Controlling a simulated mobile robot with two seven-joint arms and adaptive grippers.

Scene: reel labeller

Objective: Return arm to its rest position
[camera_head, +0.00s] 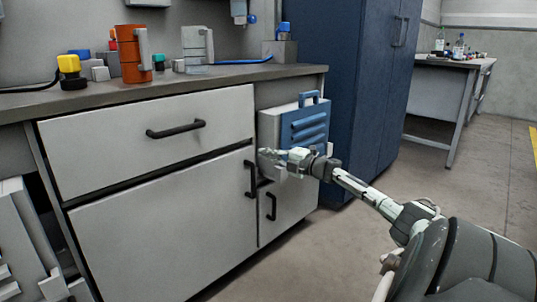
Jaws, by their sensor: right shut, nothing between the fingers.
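My right arm reaches in from the lower right of the head view, stretched out toward the cabinet front. My right gripper (272,158) is at its far end, shut and empty. It is close to the handle of the lower cabinet door (251,179) and in front of the blue and grey box (305,125). I cannot tell whether it touches either of them. My left gripper is out of view.
The white cabinet (165,225) has its drawer and doors shut. Its worktop (215,77) holds an orange mug-like container (131,58) and a grey one (196,48). A dark blue locker (345,75) stands behind my arm. Open floor (440,185) lies to the right.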

